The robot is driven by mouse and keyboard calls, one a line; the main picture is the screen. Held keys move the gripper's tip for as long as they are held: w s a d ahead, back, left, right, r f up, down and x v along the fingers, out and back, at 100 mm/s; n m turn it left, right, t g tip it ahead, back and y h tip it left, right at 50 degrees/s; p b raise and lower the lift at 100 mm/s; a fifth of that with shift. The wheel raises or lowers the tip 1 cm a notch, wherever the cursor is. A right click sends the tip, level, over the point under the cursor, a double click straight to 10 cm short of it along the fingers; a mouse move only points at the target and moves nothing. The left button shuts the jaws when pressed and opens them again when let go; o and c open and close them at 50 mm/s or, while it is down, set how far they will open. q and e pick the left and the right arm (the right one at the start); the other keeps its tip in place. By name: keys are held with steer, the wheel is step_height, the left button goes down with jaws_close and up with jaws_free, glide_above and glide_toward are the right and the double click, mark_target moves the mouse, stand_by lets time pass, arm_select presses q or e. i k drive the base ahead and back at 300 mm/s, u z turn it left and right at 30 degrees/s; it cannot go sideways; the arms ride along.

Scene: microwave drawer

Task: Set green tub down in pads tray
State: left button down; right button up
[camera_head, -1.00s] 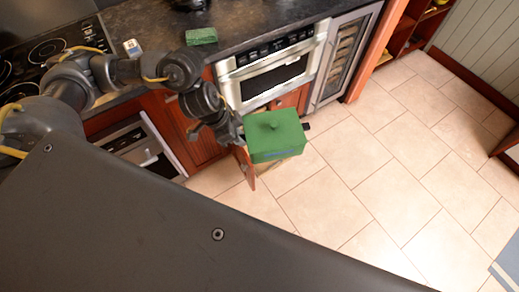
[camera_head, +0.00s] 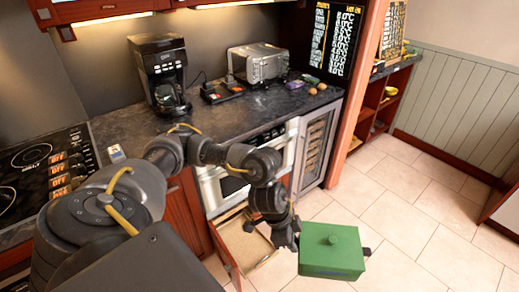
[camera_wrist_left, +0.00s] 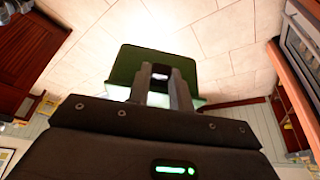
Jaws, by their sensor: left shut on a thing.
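The green tub (camera_head: 332,252), a box with a lid and a small knob, hangs in front of the counter, above the floor. My left gripper (camera_head: 296,240) is shut on its left side in the head view. In the left wrist view the tub (camera_wrist_left: 125,68) shows beyond the fingers of the gripper (camera_wrist_left: 163,85), which hide part of it. A dark tray (camera_head: 208,98) with small coloured items stands on the counter between the coffee maker and the toaster oven; I cannot tell for certain that it is the pads tray. My right gripper is out of view.
An open drawer (camera_head: 243,247) juts out below the microwave, left of the tub. The coffee maker (camera_head: 162,72) and toaster oven (camera_head: 258,63) stand on the counter (camera_head: 240,114). Several small items lie at its right end. The tiled floor (camera_head: 400,222) at right is clear.

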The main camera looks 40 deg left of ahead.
mark_target(249, 249)
steer(key=i, duration=3.5)
steer(key=u, duration=3.3)
